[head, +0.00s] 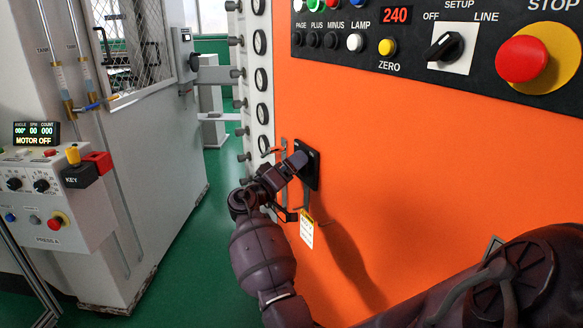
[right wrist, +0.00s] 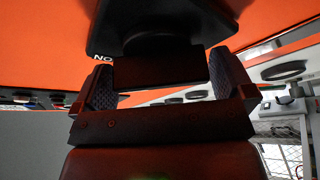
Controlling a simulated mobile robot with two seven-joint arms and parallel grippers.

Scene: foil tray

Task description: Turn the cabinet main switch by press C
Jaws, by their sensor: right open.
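The main switch sits on the orange cabinet front as a black plate (head: 313,172), beside the cabinet's left edge. My right gripper (head: 297,163) is at this plate in the head view and hides most of the handle. In the right wrist view the dark switch handle (right wrist: 155,70) lies between the two open fingers of the right gripper (right wrist: 164,62), with the black plate (right wrist: 125,22) behind it. Narrow gaps show beside the handle. Part of an upside-down ON label shows by the left finger. My left gripper is not in view.
A yellow and white tag (head: 307,232) hangs below the switch. Above is a black control panel (head: 412,85) with a 240 display, a SETUP selector (head: 446,46) and a red stop button (head: 522,58). A PRESS A control box (head: 45,195) stands at left. Green floor lies between.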

